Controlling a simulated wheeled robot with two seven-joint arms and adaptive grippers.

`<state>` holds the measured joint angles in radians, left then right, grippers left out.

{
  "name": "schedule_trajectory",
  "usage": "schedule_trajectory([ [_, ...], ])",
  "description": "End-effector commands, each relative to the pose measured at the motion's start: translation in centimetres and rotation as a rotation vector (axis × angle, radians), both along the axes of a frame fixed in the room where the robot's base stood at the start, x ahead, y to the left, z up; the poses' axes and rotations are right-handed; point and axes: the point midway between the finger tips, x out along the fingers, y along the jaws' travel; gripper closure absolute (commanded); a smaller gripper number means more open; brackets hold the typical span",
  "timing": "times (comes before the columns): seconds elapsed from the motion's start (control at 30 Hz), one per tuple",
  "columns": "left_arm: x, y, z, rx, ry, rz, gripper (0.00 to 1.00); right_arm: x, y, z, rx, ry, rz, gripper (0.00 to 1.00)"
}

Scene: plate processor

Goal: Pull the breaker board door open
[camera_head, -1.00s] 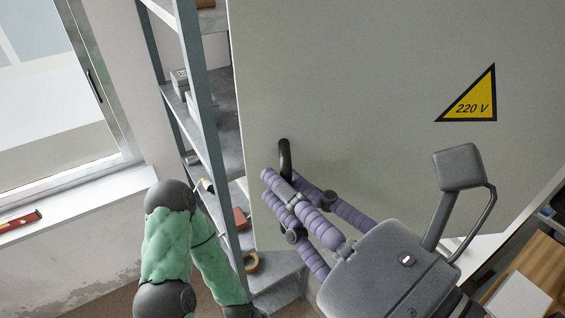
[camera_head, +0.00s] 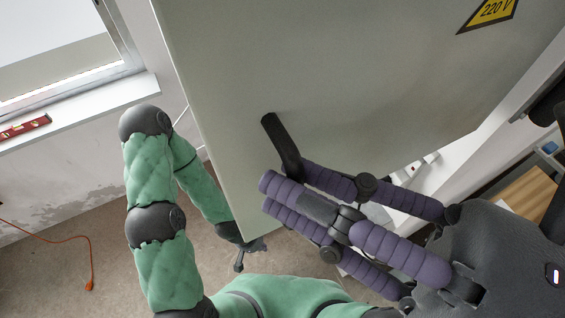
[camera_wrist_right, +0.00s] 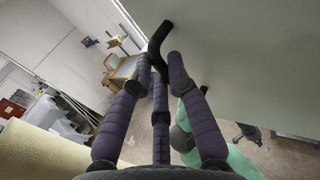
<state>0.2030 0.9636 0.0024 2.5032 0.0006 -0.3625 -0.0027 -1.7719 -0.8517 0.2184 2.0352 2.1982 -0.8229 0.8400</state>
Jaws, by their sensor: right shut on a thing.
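The breaker board door (camera_head: 350,70) is a large grey-green panel with a yellow 220 V sign (camera_head: 490,12). It stands swung out towards me. Its black bar handle (camera_head: 281,142) also shows in the right wrist view (camera_wrist_right: 157,42). My right gripper (camera_head: 285,187), with purple padded fingers, is shut on the handle's lower part; its fingers partly hide the grip. In the right wrist view its fingers (camera_wrist_right: 166,72) close around the handle's end. My left gripper (camera_head: 245,252) hangs low by the door's bottom corner, away from the handle, its fingers too small to read.
A window sill with a red level (camera_head: 25,127) is at the left. An orange cable (camera_head: 88,250) lies on the floor below it. A wooden surface (camera_head: 525,192) shows at the right.

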Motion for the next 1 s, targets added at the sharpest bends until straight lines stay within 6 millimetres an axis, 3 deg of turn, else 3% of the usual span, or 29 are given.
schedule_trajectory([
  [0.57, 0.00, -0.01, -0.20, 0.000, 0.000, 0.000, 1.00, -0.39, -0.68, 0.18, 0.005, -0.001, 0.017, 1.00],
  [0.6, 0.00, -0.02, -0.20, 0.000, 0.000, 0.000, 1.00, -0.39, -0.68, 0.18, 0.005, -0.001, 0.017, 0.74],
  [0.67, -0.01, -0.01, -0.20, 0.000, 0.000, 0.000, 1.00, -0.39, -0.67, 0.17, 0.004, -0.001, 0.017, 0.59],
  [1.0, 0.00, -0.01, -0.21, 0.000, 0.000, 0.000, 1.00, -0.39, -0.59, 0.13, 0.002, -0.001, 0.017, 0.59],
])
